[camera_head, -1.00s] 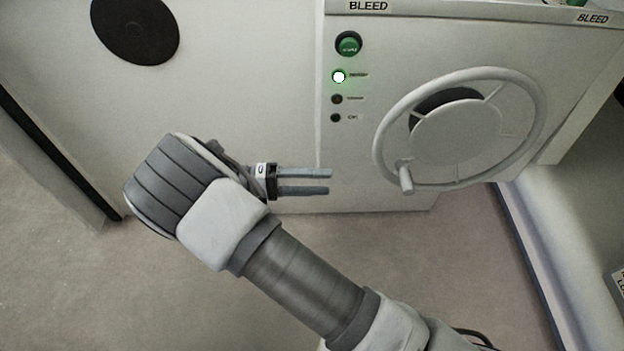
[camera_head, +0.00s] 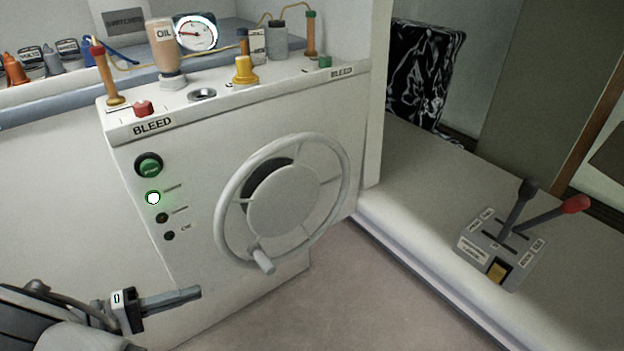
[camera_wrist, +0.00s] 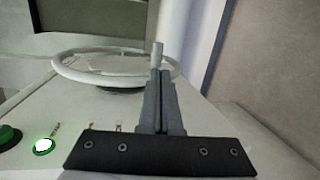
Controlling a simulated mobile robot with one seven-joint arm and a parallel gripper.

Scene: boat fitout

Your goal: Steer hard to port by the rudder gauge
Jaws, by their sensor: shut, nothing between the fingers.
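The white steering wheel (camera_head: 232,213) stands on the front of the white console, with a knob handle (camera_head: 262,261) at its lower rim. A round gauge (camera_head: 197,33) with a white face and a needle stands at the back of the console top; its markings are too small to read. My gripper (camera_head: 198,292) is shut and empty, to the left of and below the wheel, apart from it in the head view. In the wrist view, the shut fingers (camera_wrist: 162,90) point toward the wheel rim (camera_wrist: 75,77), and the knob (camera_wrist: 157,54) appears just beyond their tips.
The console front has a green button (camera_head: 148,165) and a lit green lamp (camera_head: 153,198). An oil bottle (camera_head: 165,55), a red knob (camera_head: 143,108) and a yellow fitting (camera_head: 244,69) stand on its top. A lever box (camera_head: 500,250) sits on the right bench.

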